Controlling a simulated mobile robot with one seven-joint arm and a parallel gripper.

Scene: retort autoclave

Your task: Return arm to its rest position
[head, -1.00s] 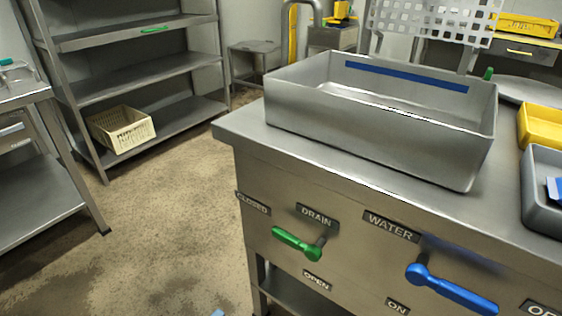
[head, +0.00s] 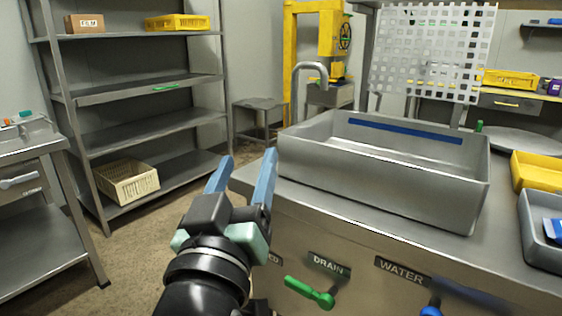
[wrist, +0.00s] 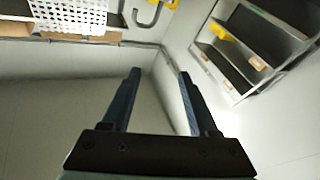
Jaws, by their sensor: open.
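My gripper (head: 242,180) shows at the lower middle of the head view, with two blue fingers spread apart and nothing between them. It is raised in front of the left end of the steel counter, left of the grey sink basin (head: 385,195). In the wrist view my gripper (wrist: 158,78) is also open and empty, and the room's walls and shelving lie far beyond it. No object is near the fingertips in that view.
The counter front carries a green drain handle (head: 310,292) and a blue water handle (head: 431,311). A steel shelf rack (head: 150,90) with a cream basket (head: 127,182) stands at the back left. A yellow tray (head: 538,170) is at the right. Floor between rack and counter is clear.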

